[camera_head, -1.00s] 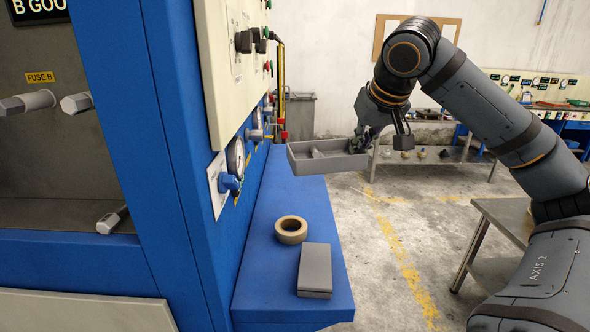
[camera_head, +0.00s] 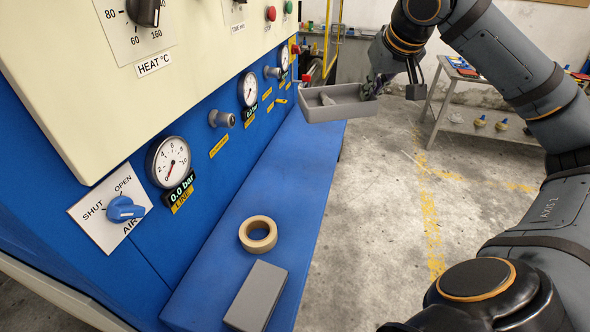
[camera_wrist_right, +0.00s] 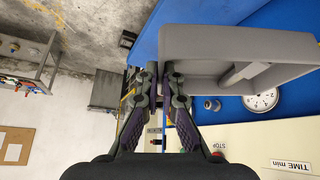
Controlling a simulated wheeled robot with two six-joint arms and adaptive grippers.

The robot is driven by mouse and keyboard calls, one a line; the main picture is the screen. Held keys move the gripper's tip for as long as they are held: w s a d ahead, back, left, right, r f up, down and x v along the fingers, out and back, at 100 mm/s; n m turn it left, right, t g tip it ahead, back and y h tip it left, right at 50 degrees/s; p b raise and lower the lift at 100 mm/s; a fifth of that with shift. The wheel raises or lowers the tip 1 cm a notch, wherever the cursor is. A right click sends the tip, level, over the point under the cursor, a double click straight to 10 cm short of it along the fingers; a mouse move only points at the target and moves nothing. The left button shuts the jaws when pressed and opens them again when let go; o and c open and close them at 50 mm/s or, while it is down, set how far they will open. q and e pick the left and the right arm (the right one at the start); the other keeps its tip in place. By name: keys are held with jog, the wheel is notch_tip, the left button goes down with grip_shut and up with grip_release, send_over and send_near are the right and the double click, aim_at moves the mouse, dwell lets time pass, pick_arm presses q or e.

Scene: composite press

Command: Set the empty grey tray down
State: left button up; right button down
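The grey tray (camera_head: 345,110) is a shallow rectangular box, held in the air near the far right edge of the blue ledge (camera_head: 300,150). Light grey shapes show inside it; I cannot tell whether they are loose or part of the tray. My right gripper (camera_head: 372,88) is shut on the tray's right end wall. In the right wrist view the gripper (camera_wrist_right: 162,75) has its two fingers pinching the wall, with the tray (camera_wrist_right: 210,42) extending to the right. My left gripper is not in view.
A tan tape roll (camera_head: 258,234) and a grey block (camera_head: 256,296) lie on the near ledge. The ledge between the roll and its far end is clear. The press panel, with gauges (camera_head: 170,161) and a blue air knob (camera_head: 124,209), borders it on the left. A metal table (camera_head: 470,125) stands right.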

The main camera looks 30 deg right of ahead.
jog(key=w+a+f+n+y, duration=0.1)
jog(key=w+a+f+n, duration=0.2)
jog(key=f, duration=0.5)
jog(key=w+a+f+y, duration=0.1)
jog(key=w+a+f, duration=0.35)
jog(key=f, duration=0.25)
jog(key=b, duration=0.2)
send_over(309, 184)
jog(key=s, duration=0.3)
jog(key=shift+n+t, duration=0.3)
jog(key=shift+t, duration=0.1)
jog(key=f, duration=0.6)
jog(key=shift+w+f, duration=0.2)
jog(key=shift+w, duration=0.05)
jog(key=shift+w+f, duration=0.1)
jog(key=shift+f, duration=2.1)
jog(key=shift+f, duration=0.1)
jog(key=c, duration=1.5)
grip_release()
